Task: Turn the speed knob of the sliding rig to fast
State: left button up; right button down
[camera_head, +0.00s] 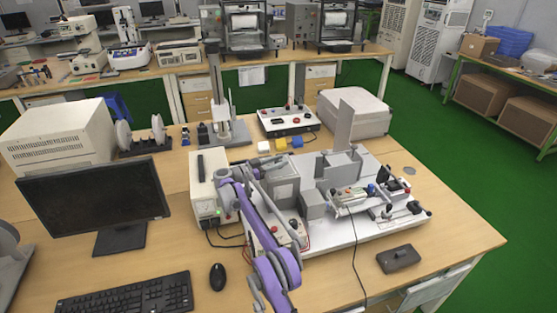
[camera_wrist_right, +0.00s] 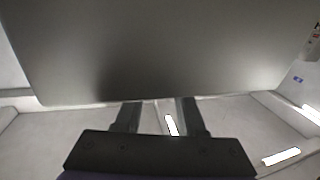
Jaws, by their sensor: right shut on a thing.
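The sliding rig is a white base plate (camera_head: 375,232) on the wooden bench, carrying grey blocks, a slide and small controls. My right arm reaches over its left end from the front. My right gripper (camera_head: 238,173) is at the grey housing (camera_head: 281,181), small and partly covered by my arm. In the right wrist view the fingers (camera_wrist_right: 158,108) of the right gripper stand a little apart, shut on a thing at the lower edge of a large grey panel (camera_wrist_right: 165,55). The speed knob is hidden there, so its setting cannot be read. My left gripper is not in view.
A white instrument box (camera_head: 205,196) with a green light stands left of the rig. A monitor (camera_head: 95,205), keyboard (camera_head: 125,296) and mouse (camera_head: 217,277) are farther left. A dark case (camera_head: 398,259) lies in front. Cables hang near my arm.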

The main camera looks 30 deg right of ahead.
aim_at(279, 161)
jog(key=c, duration=0.5)
grip_release()
notch_tip(279, 161, up, 10)
jog(key=shift+p, duration=0.3)
dwell(0.3)
